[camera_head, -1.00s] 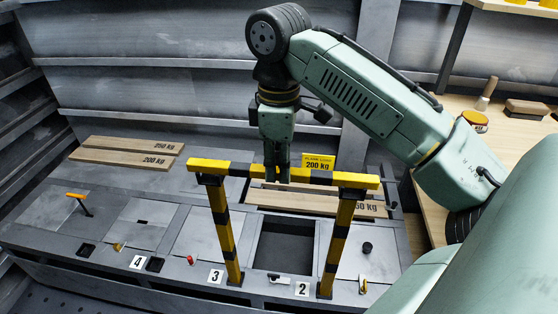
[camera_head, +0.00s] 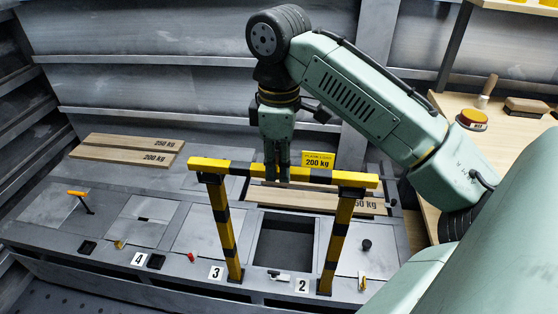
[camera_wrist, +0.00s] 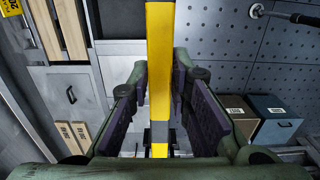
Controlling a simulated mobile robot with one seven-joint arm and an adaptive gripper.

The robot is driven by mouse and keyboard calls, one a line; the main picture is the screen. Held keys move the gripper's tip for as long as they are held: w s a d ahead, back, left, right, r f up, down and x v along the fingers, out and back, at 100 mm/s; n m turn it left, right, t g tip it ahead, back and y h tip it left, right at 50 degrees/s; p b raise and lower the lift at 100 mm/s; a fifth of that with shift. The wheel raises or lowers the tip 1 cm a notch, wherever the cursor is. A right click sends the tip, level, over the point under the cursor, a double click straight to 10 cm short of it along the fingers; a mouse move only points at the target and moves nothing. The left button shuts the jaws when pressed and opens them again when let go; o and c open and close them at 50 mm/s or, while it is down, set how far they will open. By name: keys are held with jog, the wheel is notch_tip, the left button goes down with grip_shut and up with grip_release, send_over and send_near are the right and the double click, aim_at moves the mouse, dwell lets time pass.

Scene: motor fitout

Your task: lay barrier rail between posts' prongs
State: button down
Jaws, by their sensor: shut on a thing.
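The yellow-and-black barrier rail (camera_head: 322,175) lies roughly level across the tops of two striped posts in the head view. The left post (camera_head: 223,222) and the right post (camera_head: 338,238) stand upright on the grey deck, apart from each other. The rail's ends overlap the post tops; the prongs are mostly hidden, so I cannot tell whether it is seated between them. My gripper (camera_head: 282,170) is shut on the rail near its middle, from above. In the wrist view, the rail (camera_wrist: 160,65) runs between the dark pads of my gripper (camera_wrist: 160,110).
Behind the rail are a wooden plank (camera_head: 300,196) and a yellow 200 kg sign (camera_head: 318,159). Two more planks (camera_head: 130,148) lie at the back left. A square dark opening (camera_head: 285,245) sits between the posts. A wooden bench (camera_head: 440,105) with tools stands at right.

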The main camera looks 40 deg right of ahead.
jog(key=shift+f, duration=0.55)
dwell(1.4)
jog(key=c, duration=1.4)
grip_release()
notch_tip(320, 180, up, 12)
